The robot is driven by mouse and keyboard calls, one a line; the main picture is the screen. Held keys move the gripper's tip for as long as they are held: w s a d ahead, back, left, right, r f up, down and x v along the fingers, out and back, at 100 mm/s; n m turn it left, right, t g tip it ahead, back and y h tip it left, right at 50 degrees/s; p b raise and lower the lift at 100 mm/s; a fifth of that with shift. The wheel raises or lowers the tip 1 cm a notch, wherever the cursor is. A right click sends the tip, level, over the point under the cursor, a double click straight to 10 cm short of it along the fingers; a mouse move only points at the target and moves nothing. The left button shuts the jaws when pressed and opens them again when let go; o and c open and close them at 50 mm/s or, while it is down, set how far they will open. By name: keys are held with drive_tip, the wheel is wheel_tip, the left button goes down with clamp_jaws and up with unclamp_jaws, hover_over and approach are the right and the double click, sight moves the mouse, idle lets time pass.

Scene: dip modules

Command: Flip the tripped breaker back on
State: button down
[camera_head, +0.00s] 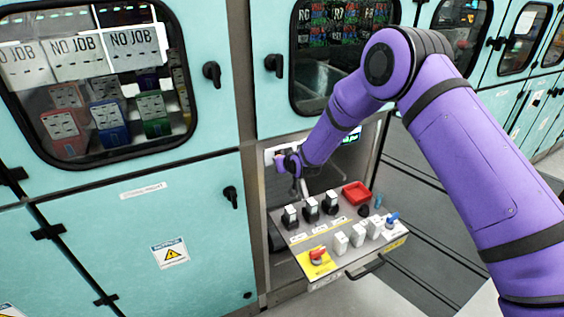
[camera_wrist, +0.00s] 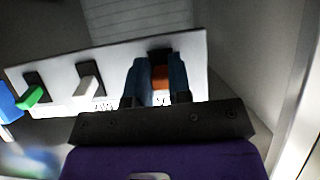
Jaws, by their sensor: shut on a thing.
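A pale breaker strip (camera_wrist: 120,68) runs across the wrist view and carries a row of levers. My gripper (camera_wrist: 158,75) has its two blue fingers on either side of an orange lever (camera_wrist: 161,80) at the strip's right part, and is shut on it. A white lever (camera_wrist: 88,88) and a green lever (camera_wrist: 30,97) stand to the left, apart from the fingers. The orange lever's base is partly hidden by the fingers. In the head view, my purple wrist reaches into the cabinet recess, where part of the pale strip (camera_head: 270,155) shows. My fingertips are hard to make out there.
Below the recess, a pull-out shelf (camera_head: 345,262) holds several black and white modules, a red tray (camera_head: 356,193) and a red knob on a yellow plate (camera_head: 316,262). Teal cabinet doors (camera_head: 150,215) flank the recess. A bright frame edge (camera_wrist: 302,120) stands close on the right.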

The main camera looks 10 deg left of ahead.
drive_tip(key=shift+f, duration=0.15)
drive_tip(key=c, duration=1)
unclamp_jaws()
drive_tip(key=shift+c, duration=0.2)
drive_tip(key=v, duration=1.1)
